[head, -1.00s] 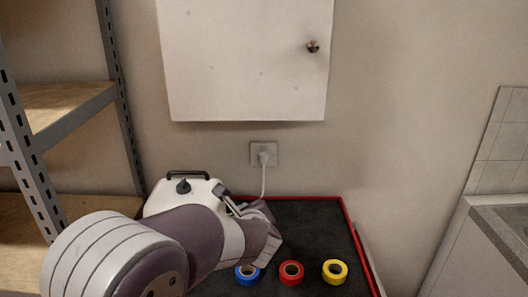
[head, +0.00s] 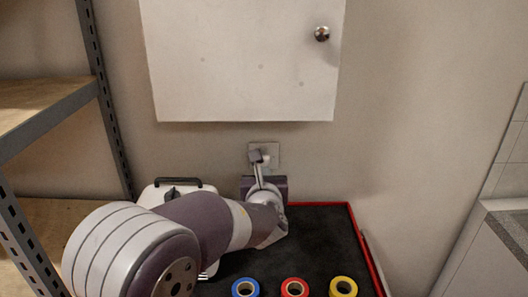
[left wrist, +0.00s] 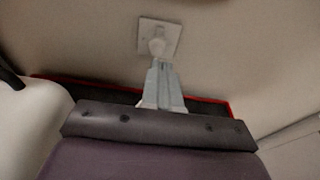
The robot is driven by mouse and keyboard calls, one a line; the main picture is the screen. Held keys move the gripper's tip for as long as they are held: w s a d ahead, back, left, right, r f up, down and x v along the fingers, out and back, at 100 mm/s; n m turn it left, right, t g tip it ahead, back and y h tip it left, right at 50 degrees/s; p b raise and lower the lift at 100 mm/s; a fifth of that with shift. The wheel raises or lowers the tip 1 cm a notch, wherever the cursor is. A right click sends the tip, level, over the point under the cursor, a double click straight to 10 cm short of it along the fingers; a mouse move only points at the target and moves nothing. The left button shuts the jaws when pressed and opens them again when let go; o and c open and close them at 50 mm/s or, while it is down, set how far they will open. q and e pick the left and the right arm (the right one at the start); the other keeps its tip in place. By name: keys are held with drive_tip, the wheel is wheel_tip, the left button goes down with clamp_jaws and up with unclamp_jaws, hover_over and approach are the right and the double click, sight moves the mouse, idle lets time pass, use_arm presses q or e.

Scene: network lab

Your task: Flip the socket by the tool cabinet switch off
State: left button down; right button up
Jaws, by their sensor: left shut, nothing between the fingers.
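The wall socket (head: 271,149) is a small light plate on the wall below the white cabinet, with a plug in it. My left gripper (head: 256,158) is in front of it, fingers shut and empty, pointing up toward the plate and covering part of it. The switch itself is too small to make out. My right gripper is not in view.
A white wall cabinet (head: 240,60) with a round knob hangs above. Below is a dark, red-edged top (head: 325,235) with blue, red and yellow tape rolls (head: 294,288) at its front. A white container (head: 160,193) stands left, near a metal shelf (head: 50,105).

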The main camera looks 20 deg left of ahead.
sight(264, 148)
use_arm(q)
drive_tip(key=p+x, duration=0.1)
drive_tip(key=x, duration=0.3)
drive_tip(key=r+p+x, duration=0.1)
drive_tip(key=x, duration=0.3)
drive_tip(key=p+x, duration=0.1)
drive_tip(key=x, duration=0.3)
drive_tip(key=shift+w+a, duration=0.1)
drive_tip(key=shift+w, duration=0.4)
